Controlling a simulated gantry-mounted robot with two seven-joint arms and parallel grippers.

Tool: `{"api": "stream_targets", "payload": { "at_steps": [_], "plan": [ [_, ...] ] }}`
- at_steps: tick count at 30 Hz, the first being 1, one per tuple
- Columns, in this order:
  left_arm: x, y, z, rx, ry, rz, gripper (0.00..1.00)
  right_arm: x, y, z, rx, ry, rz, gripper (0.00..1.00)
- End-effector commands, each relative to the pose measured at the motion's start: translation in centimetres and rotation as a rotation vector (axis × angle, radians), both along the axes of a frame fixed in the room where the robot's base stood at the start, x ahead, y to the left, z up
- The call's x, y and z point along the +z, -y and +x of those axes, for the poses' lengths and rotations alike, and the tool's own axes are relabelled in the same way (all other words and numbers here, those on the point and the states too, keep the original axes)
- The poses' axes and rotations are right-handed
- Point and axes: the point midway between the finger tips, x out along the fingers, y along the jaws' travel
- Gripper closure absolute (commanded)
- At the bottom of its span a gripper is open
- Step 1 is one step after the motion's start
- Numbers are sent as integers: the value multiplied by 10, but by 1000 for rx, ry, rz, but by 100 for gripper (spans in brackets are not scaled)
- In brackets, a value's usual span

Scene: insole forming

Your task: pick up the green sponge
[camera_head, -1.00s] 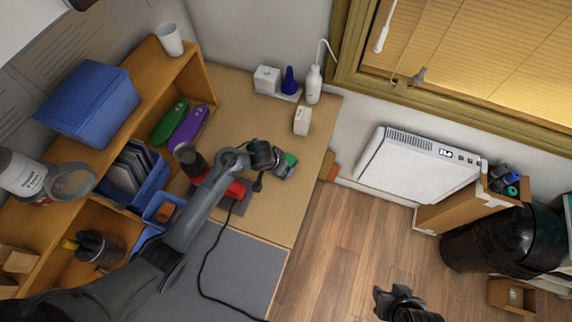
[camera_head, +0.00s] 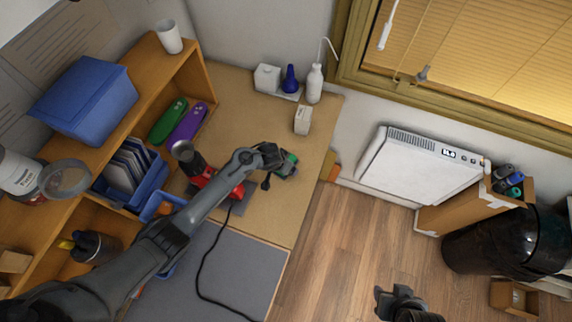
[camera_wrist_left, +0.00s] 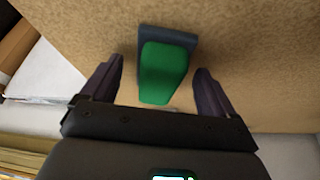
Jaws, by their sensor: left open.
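The green sponge (camera_wrist_left: 162,72) lies on a dark grey holder (camera_wrist_left: 168,35) on the tan desk. In the left wrist view it sits between the two open fingers of my left gripper (camera_wrist_left: 158,85), with a gap on each side. In the head view only a small green part of the sponge (camera_head: 291,158) shows beside my left gripper (camera_head: 284,165), which hides the rest. My right gripper (camera_head: 392,300) shows at the bottom of the head view, over the floor, apart from the desk; its finger gap is unclear.
A red device (camera_head: 205,183) with a black cord stands left of the gripper. A white box (camera_head: 303,120) and a white bottle (camera_head: 314,83) stand farther back on the desk (camera_head: 240,110). A wooden shelf (camera_head: 196,75) borders the desk's left side.

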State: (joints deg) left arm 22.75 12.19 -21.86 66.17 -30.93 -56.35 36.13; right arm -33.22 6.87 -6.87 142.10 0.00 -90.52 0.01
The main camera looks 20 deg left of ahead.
Motion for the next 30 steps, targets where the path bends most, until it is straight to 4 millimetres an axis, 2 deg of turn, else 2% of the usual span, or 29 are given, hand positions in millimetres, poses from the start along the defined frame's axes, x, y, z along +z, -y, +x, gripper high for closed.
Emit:
{"api": "stream_targets", "payload": {
  "at_steps": [5,6,17,30],
  "plan": [
    [0,0,0,0,0,0,12,0,0,0,-1,0,1,57],
    [0,0,0,0,0,0,15,0,-1,0,-1,0,2,57],
    [0,0,0,0,0,0,70,0,-1,0,-1,0,2,57],
    [7,1,0,0,1,-1,72,1,0,0,-1,0,1,57]
  ]
}}
